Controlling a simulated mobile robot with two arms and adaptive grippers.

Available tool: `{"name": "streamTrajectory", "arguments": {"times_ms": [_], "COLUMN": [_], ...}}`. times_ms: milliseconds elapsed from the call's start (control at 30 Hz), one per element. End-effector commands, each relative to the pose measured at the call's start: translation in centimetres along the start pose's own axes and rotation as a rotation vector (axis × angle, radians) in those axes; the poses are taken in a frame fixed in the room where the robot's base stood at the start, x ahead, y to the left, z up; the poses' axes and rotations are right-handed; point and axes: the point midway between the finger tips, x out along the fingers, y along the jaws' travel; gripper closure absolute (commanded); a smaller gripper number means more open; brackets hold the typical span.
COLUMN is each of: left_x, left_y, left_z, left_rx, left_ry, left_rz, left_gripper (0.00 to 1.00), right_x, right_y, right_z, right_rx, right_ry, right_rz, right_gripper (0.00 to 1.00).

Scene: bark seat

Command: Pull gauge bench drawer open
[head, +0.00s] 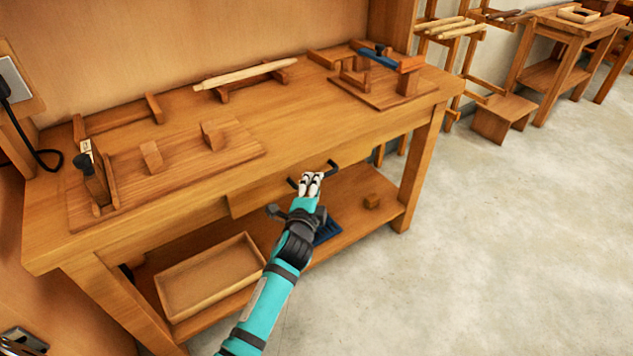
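The wooden gauge bench (330,121) fills the left and middle of the head view. Its drawer (262,194) sits under the front edge of the top and looks shut or nearly so. A dark bar handle (333,167) is on the drawer front. My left gripper (312,178), on a teal arm from below, is at the handle and covers its middle. Its pale fingertips are close together; I cannot tell whether they grip the bar or only stand in front of it. My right gripper is not in view.
Wooden fixtures and a pale rod (245,73) lie on the bench top. A shallow tray (210,277), a blue item (327,232) and a small block (372,201) are on the lower shelf. The floor (480,240) at right is clear.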

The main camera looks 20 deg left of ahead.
Motion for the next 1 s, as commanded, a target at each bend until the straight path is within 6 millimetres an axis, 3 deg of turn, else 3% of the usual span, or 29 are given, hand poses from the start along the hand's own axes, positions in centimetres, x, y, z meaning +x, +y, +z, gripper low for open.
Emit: {"name": "streamTrajectory", "arguments": {"times_ms": [233, 600, 867, 1000], "left_x": [3.1, 3.6, 3.6, 3.6], "left_y": [0.1, 0.0, 0.0, 0.1], "left_z": [0.0, 0.0, 0.0, 0.0], "left_rx": [0.0, -0.001, -0.001, -0.001], "left_ry": [0.0, 0.001, 0.001, 0.0], "left_rz": [0.0, 0.001, 0.001, 0.002], "left_gripper": [0.64, 0.64, 0.98, 1.0], "right_x": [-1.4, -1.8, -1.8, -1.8], "right_y": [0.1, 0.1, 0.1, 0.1], "right_z": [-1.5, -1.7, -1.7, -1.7], "right_rx": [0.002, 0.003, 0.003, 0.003], "right_ry": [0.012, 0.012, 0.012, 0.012], "right_rz": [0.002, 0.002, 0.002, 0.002], "right_gripper": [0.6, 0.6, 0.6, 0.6]}}
